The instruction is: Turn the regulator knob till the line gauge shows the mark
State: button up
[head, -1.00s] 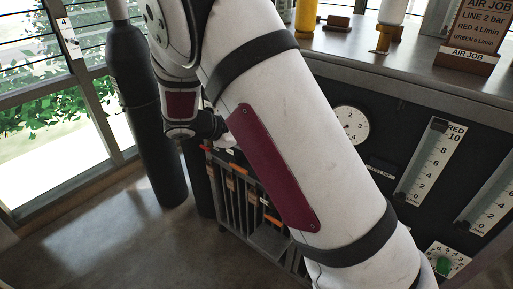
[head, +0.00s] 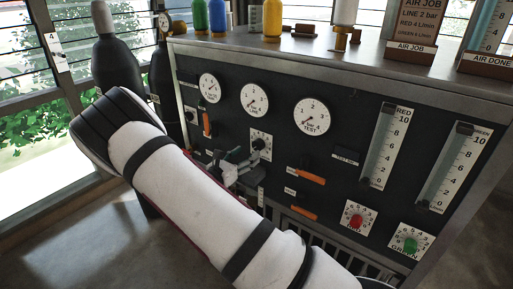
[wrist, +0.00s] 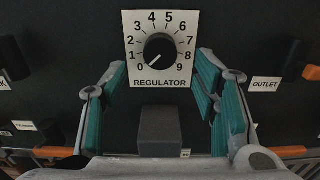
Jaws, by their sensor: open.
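The black regulator knob (wrist: 160,52) sits on a white dial plate numbered 0 to 9 and marked REGULATOR. Its white pointer line aims at the lower left, at about 0. In the head view the knob (head: 259,143) shows just above my gripper (head: 238,168). In the wrist view my gripper (wrist: 162,72) is open and empty, with teal-padded fingers on either side of the dial plate, apart from the knob. The middle round gauge (head: 254,99) seems to be the line gauge; its label is too small to read surely. Its needle points low left, near zero.
Other gauges, left (head: 209,88) and TEST (head: 311,116), flank it. Orange-handled valves (head: 308,176), a red knob (head: 356,219) and a green knob (head: 410,243) lie to the right. A sign (head: 412,28) reads LINE 2 bar. A dark block (wrist: 160,130) is below the dial.

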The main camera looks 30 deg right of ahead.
aim_at(256, 146)
jog(key=shift+b+x, duration=0.55)
jog(key=shift+x, duration=2.55)
grip_shut()
